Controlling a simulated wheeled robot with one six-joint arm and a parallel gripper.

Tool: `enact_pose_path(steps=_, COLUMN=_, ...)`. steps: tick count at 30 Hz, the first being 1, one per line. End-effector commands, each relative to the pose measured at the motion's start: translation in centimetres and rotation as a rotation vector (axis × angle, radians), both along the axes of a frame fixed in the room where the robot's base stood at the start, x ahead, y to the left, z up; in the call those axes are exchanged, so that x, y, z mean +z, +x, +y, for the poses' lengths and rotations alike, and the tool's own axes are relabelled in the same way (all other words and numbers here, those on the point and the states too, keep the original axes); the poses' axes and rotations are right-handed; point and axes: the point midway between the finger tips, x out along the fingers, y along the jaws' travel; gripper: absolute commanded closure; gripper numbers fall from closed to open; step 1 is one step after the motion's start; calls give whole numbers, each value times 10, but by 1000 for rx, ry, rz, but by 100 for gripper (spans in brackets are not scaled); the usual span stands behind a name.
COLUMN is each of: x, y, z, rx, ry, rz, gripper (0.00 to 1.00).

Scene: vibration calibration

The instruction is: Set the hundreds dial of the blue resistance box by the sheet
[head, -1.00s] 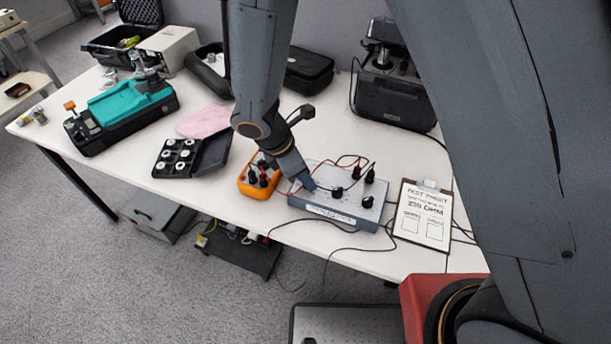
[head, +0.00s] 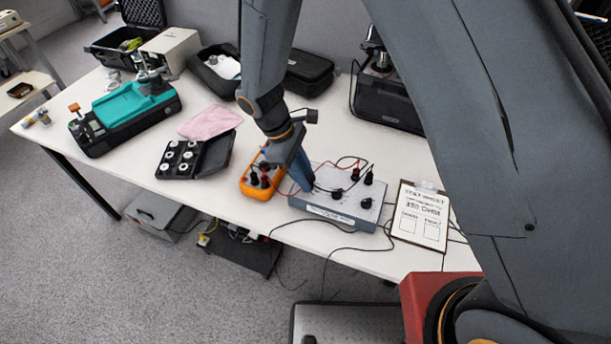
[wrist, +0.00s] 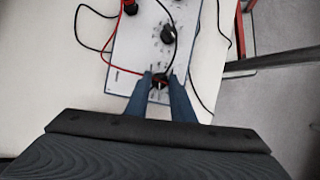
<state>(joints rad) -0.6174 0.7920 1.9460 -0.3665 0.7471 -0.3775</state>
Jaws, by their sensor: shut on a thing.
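The resistance box (head: 322,212), grey-blue with a pale top, sits near the table's front edge. Its top carries a row of black dials, including a middle dial (head: 337,194) and a right dial (head: 366,203). My gripper (head: 303,188) points down at the box's left end. In the wrist view my gripper (wrist: 161,84) is shut on a black dial knob (wrist: 160,79), with a finger on either side; the knob is partly hidden. Its scale is too small to read.
An orange meter (head: 258,193) stands close at the box's left, with red and black leads running to the box. A black weight case (head: 190,157), pink cloth (head: 210,122) and teal instrument (head: 130,105) lie farther left. A dark device (head: 390,97) stands behind.

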Motion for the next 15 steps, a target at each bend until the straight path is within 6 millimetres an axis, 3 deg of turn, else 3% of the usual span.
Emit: enact_pose_path(steps=15, x=0, y=4, z=-3, rx=-486, ry=-1, rz=0, gripper=100)
